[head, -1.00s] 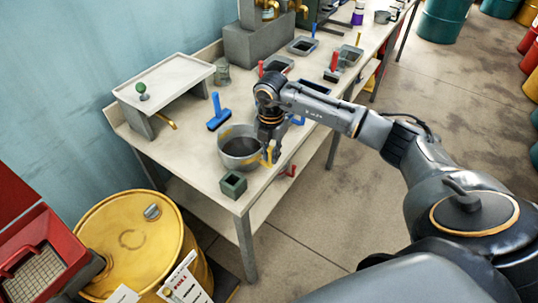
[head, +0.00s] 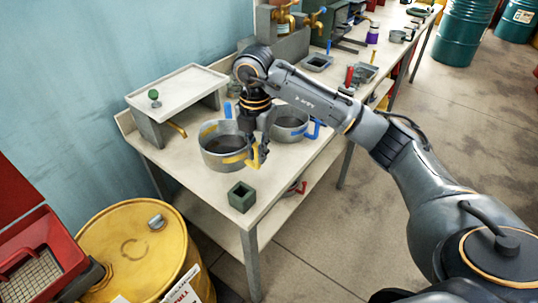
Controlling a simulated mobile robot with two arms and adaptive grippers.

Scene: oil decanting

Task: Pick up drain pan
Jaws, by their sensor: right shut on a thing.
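The grey round drain pan (head: 212,160) with yellow patches and a yellow handle (head: 254,155) is at the near part of the workbench. My right gripper (head: 262,150) points down at the pan's right side and is shut on the yellow handle. The pan looks level and seems slightly above the bench top, though the gap is hard to tell. A second grey pan (head: 291,128) with a blue handle (head: 313,131) stands just behind and right, partly hidden by my right arm. My left gripper is not in view.
A small green square cup (head: 242,197) stands near the bench's front corner. A raised white tray stand (head: 178,88) is at the left, with a blue-handled tool (head: 228,110) beside it. A yellow drum (head: 133,245) stands on the floor.

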